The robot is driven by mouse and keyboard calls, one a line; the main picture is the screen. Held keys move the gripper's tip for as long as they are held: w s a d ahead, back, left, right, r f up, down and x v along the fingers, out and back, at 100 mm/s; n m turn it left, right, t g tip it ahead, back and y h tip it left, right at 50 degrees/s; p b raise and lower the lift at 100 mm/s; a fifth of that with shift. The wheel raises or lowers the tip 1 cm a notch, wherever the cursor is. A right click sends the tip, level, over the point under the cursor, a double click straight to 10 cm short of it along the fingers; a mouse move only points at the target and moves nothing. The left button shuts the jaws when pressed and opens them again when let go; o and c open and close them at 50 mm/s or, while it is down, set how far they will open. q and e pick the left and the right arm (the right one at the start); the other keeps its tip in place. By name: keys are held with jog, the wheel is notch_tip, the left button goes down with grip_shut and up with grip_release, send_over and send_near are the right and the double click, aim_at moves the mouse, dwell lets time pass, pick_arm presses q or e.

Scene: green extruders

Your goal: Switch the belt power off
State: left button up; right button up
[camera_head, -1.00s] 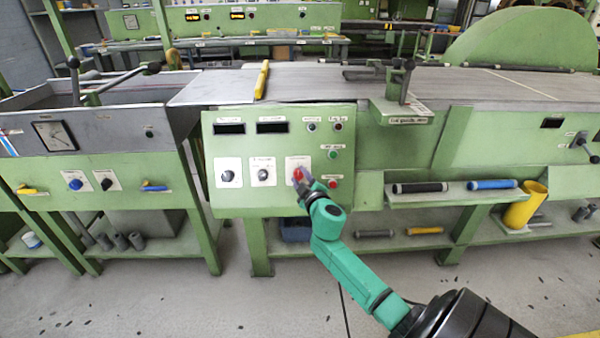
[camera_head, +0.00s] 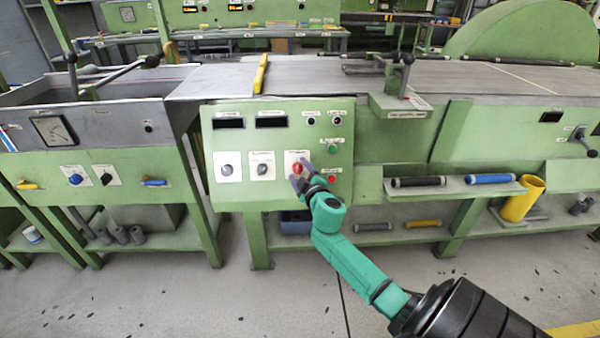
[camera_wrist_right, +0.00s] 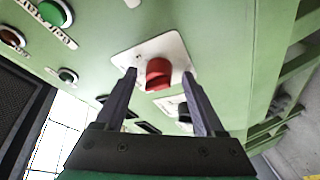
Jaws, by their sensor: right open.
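The green control panel (camera_head: 240,190) faces me in the head view. A red rotary knob (camera_head: 297,168) sits on a white plate at its lower middle. In the right wrist view the red knob (camera_wrist_right: 158,74) and its white plate (camera_wrist_right: 183,54) lie ahead, between the fingers. My right gripper (camera_head: 299,183) is open in front of the knob; it also shows in the right wrist view (camera_wrist_right: 158,92), one finger to each side of the knob. I cannot tell whether a finger touches it. The knob's label is too small to read. My left gripper is not in view.
A green button (camera_head: 332,149) and a red button (camera_head: 332,179) are close on the right. A shelf with rollers (camera_head: 418,181) juts out further right.

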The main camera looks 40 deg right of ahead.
jog(key=shift+s+a, duration=0.2)
jog(key=shift+s, duration=0.3)
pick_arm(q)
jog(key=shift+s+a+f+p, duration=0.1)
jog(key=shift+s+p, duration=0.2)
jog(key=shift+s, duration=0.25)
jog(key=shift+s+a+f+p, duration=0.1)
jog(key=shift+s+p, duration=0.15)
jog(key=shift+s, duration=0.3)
pick_arm(e)
jog(key=v, duration=1.3)
jog(key=shift+s+a, duration=0.15)
jog(key=shift+s, duration=0.1)
